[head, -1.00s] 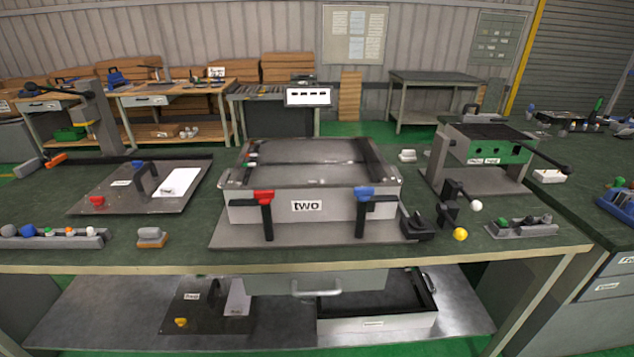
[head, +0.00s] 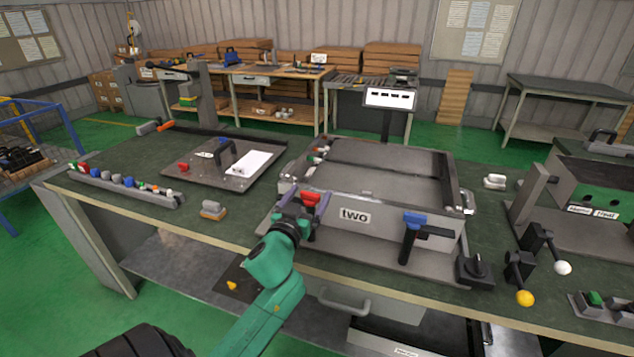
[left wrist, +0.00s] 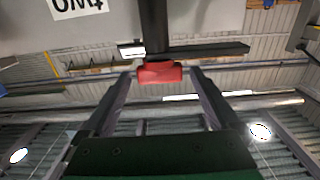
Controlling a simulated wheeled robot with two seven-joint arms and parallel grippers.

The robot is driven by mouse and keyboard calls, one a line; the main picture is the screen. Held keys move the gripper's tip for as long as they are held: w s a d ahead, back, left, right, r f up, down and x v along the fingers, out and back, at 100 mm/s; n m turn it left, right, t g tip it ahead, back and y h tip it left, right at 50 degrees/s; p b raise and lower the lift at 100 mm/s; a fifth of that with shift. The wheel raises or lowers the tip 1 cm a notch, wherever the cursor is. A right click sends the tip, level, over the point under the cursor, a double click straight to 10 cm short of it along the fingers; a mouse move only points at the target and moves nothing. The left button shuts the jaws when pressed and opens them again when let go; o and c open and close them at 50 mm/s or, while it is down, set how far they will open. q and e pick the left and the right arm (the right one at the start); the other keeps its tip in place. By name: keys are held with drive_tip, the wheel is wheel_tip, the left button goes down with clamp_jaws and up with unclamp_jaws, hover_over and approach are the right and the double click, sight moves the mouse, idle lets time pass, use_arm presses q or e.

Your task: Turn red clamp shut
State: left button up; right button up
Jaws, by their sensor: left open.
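The red clamp (head: 306,200) is on the left part of the front of the grey box labelled "two" (head: 413,208). In the left wrist view its red handle (left wrist: 160,72) lies between the fingertips, on a dark post. My left gripper (head: 305,197) is open, with one finger on each side of the red handle. I cannot tell whether a finger touches it. The blue clamp (head: 414,220) is to the right on the same box front. My right gripper is not in view.
A black knob (head: 476,268) and levers with a yellow ball (head: 525,298) and a white ball (head: 562,267) stand to the right. A plate with a black handle (head: 226,153) lies to the left. A rack of small coloured parts (head: 124,185) is at the left edge.

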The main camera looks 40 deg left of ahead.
use_arm(q)
drive_tip(key=x, duration=0.4)
drive_tip(key=shift+a, duration=0.1)
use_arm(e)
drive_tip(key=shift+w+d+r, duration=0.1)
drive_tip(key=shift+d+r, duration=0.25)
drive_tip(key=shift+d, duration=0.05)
use_arm(q)
clamp_jaws()
drive_tip(key=shift+p, duration=0.3)
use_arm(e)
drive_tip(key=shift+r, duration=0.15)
